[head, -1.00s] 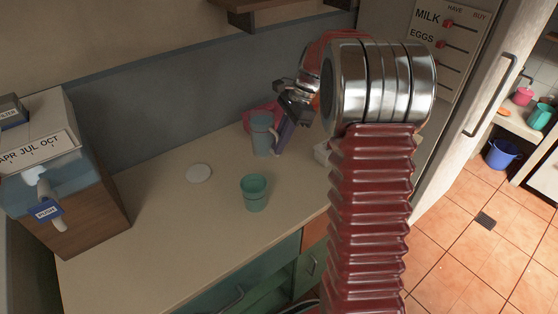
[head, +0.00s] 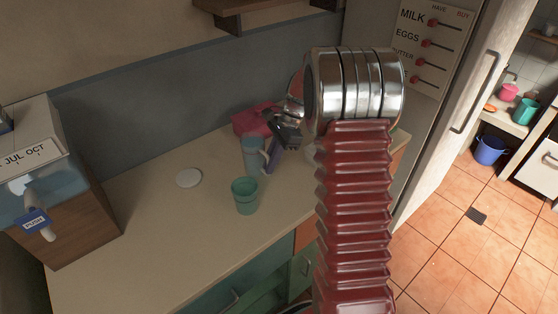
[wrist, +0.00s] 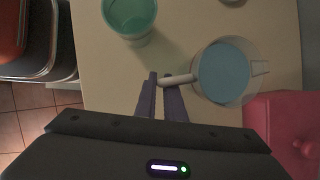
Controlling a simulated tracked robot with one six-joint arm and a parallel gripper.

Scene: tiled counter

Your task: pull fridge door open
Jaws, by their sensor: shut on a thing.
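The fridge door is the pale tall panel (head: 432,150) at the right of the head view, with a dark bar handle (head: 476,92). I cannot tell whether it stands ajar. My gripper (head: 271,156) is well to the left of that handle, over the counter. My arm hides part of the counter and the fridge's side.
A green cup (head: 245,197) stands in front of the jug. A white disc (head: 189,178) lies to its left, and a dispenser (head: 62,195) stands farther left. A pink box (head: 252,120) is behind the jug. Orange tiled floor (head: 440,215) is open at right.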

